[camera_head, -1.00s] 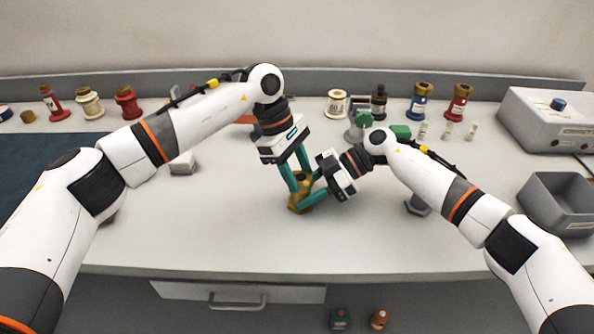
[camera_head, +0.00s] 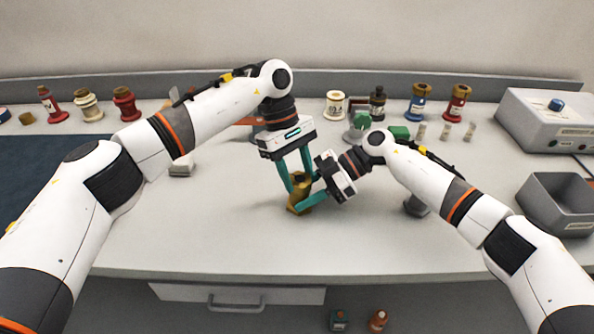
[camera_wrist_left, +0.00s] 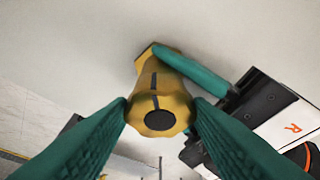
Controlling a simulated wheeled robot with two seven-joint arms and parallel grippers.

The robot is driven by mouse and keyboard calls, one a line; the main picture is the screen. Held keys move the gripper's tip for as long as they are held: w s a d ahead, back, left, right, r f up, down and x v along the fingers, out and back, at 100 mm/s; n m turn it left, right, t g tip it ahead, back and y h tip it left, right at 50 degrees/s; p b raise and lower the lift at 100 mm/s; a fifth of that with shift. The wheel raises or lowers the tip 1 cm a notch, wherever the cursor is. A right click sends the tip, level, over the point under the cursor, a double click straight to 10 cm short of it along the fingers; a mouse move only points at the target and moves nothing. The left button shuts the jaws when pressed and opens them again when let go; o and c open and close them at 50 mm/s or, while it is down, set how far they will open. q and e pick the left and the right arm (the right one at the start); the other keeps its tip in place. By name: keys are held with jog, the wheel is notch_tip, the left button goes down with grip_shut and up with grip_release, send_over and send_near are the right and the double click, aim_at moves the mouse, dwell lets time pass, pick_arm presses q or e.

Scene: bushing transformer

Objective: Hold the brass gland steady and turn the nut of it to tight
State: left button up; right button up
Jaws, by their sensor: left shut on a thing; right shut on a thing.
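The brass gland (camera_head: 297,205) stands on the table in front of me, with its nut (camera_head: 299,180) at the top. My left gripper (camera_head: 297,178) reaches down from above and is shut on the nut, one green finger on each side. My right gripper (camera_head: 305,197) comes in from the right and is shut on the gland lower down. In the left wrist view the gland (camera_wrist_left: 160,80) has a dark round opening at its near end, between my left fingers (camera_wrist_left: 160,112). A finger of my right gripper lies along its far end; the other finger is mostly hidden there.
A grey bin (camera_head: 556,203) and a grey box with a blue knob (camera_head: 548,120) stand at the right. Several spools and bushings line the back, including a blue one (camera_head: 418,103). A dark mat (camera_head: 60,165) lies at the left. The table front is clear.

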pick_arm(q)
jog(key=shift+s, duration=0.1)
jog(key=o, duration=1)
jog(key=shift+d, duration=0.1)
jog(key=v, duration=1.2)
